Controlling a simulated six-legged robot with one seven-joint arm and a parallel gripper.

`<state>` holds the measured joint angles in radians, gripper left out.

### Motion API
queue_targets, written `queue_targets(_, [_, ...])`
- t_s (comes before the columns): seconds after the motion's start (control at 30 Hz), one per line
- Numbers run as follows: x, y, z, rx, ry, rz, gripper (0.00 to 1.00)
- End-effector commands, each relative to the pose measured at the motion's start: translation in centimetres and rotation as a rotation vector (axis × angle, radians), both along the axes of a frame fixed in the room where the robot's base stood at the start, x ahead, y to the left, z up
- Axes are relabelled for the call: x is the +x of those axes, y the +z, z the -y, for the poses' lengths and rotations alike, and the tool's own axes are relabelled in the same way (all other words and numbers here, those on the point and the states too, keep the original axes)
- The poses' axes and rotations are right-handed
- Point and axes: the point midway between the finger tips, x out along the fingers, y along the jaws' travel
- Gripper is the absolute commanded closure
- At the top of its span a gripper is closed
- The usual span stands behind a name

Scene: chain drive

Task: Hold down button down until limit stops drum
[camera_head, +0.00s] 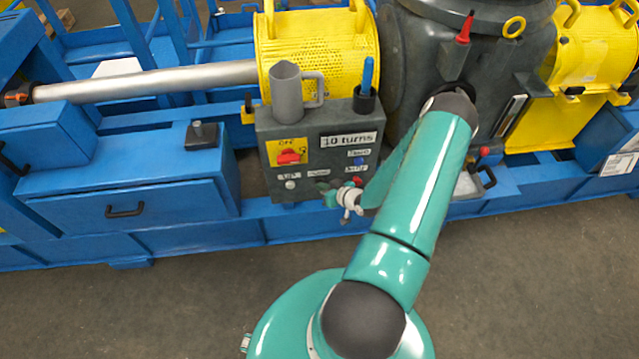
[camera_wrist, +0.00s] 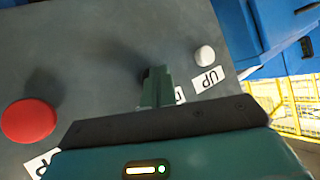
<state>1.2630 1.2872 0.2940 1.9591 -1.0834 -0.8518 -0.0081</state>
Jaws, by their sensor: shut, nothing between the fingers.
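The control box (camera_head: 268,140) is dark grey, with a "10 turns" label and a row of small buttons. My gripper (camera_wrist: 157,88) is shut and empty, pointing at the panel between the white UP button (camera_wrist: 204,55) and the red button (camera_wrist: 28,120). A label beside the fingertips starts with what looks like a D. The down button is hidden behind the fingers; I cannot tell whether they touch or press it. In the head view my gripper (camera_head: 328,189) is at the lower panel. A yellow perforated guard (camera_head: 310,50) stands behind the box; drum motion cannot be told.
A grey mug (camera_head: 287,95) and a dark holder with a blue stick (camera_head: 366,85) stand on top of the box. A red switch on a yellow plate (camera_head: 289,157) is on the panel's upper left. Blue drawers (camera_head: 125,195) lie left. Floor in front is clear.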

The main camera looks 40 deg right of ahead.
Motion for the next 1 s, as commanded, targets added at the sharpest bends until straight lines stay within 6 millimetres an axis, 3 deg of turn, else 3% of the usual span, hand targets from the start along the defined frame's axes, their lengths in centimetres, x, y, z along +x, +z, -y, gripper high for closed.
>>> queue_targets(0.57, [-0.1, 0.0, 0.0, 0.000, 0.000, 0.001, 1.00])
queue_targets(1.0, [-1.5, 0.0, -1.0, -0.001, 0.000, 0.001, 1.00])
